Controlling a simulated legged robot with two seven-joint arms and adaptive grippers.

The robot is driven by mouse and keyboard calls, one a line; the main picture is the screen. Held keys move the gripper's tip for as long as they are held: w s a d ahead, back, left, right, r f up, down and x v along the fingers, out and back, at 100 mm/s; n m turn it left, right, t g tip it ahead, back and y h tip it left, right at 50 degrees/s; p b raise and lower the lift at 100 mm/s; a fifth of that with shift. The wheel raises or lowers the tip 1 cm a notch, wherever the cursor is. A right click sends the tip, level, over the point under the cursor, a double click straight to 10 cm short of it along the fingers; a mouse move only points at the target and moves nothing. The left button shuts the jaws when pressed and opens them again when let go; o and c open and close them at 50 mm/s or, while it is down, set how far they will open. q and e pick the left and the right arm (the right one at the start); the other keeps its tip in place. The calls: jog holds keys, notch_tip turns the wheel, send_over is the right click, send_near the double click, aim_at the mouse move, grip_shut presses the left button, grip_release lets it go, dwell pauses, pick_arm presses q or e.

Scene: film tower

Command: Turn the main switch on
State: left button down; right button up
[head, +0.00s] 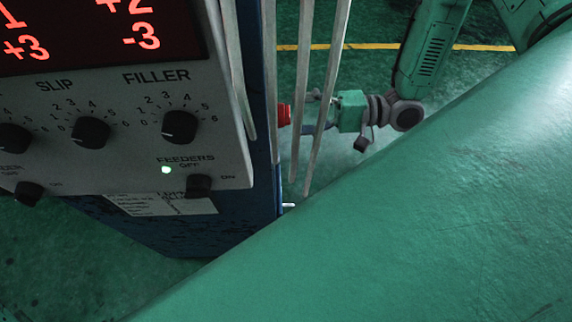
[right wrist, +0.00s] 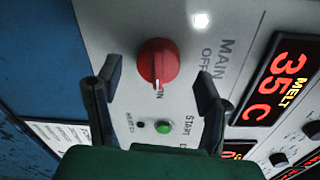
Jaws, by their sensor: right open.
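The main switch is a red rotary knob (right wrist: 158,60) on a light grey panel beside the printed words MAIN and OFF in the right wrist view. Its raised ridge runs roughly up and down in that picture, its lower end near a partly covered label. My right gripper (right wrist: 160,80) is open, with one dark finger on each side of the knob. I cannot tell whether they touch it. In the head view the right gripper (head: 311,112) is behind slanted bars, pointing left at a red piece (head: 284,115) at the cabinet's edge. My left gripper is out of view.
A white lamp (right wrist: 200,20) glows above the switch label. A green button (right wrist: 162,127) marked START sits below the knob. Slanted metal bars (head: 306,70) stand beside the blue cabinet (head: 235,225). Black dials (head: 180,126) line the grey console. My green arm link crosses the foreground.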

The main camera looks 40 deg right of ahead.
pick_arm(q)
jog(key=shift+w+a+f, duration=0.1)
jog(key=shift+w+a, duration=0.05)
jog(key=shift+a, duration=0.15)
pick_arm(e)
jog(key=v, duration=0.8)
jog(key=shift+s+r, duration=0.2)
jog(key=shift+s, duration=0.05)
